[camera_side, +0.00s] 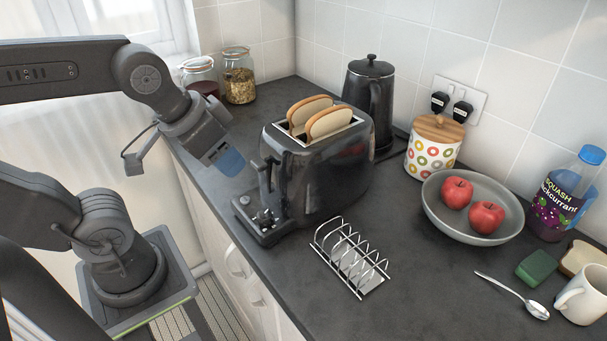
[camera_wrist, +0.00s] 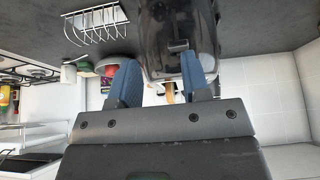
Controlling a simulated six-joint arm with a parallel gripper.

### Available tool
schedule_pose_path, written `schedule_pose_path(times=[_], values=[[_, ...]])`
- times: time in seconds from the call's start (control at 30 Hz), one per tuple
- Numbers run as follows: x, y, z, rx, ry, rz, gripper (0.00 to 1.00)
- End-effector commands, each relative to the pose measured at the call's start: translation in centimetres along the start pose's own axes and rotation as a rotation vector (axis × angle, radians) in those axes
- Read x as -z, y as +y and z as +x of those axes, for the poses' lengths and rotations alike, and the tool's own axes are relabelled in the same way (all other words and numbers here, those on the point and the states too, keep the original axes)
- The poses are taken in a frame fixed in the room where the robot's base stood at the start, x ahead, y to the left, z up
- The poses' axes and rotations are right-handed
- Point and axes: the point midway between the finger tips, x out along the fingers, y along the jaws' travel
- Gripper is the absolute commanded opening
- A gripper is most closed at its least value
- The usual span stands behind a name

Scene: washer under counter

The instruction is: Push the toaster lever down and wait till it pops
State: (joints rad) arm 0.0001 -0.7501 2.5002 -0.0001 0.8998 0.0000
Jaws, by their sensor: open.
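The black toaster (camera_side: 325,170) stands on the dark counter with two slices of bread (camera_side: 328,121) sticking up out of its slots. Its lever (camera_side: 267,172) is on the end facing my arm and sits high on that end. My gripper (camera_side: 230,162) is open and empty, to the left of the lever and apart from it. In the wrist view the blue fingers of my gripper (camera_wrist: 160,82) are spread, with the toaster (camera_wrist: 180,35) beyond them and the lever (camera_wrist: 178,45) between and above the fingertips.
A wire toast rack (camera_side: 350,257) stands in front of the toaster. A black kettle (camera_side: 369,95) and a patterned jar (camera_side: 433,150) are behind it. A bowl with two apples (camera_side: 440,220) is to the right. Two glass jars (camera_side: 239,77) stand at the back left.

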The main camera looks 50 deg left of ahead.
Motion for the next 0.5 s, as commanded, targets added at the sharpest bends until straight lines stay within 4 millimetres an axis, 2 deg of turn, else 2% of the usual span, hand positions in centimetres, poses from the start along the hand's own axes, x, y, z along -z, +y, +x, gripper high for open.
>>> schedule_pose_path(times=[0.33, 0.5], values=[[0.01, 0.0, 0.0, 0.0, 0.0, 0.0, 0.43], [0.55, -0.14, -0.14, 0.003, -0.028, -0.002, 0.27]])
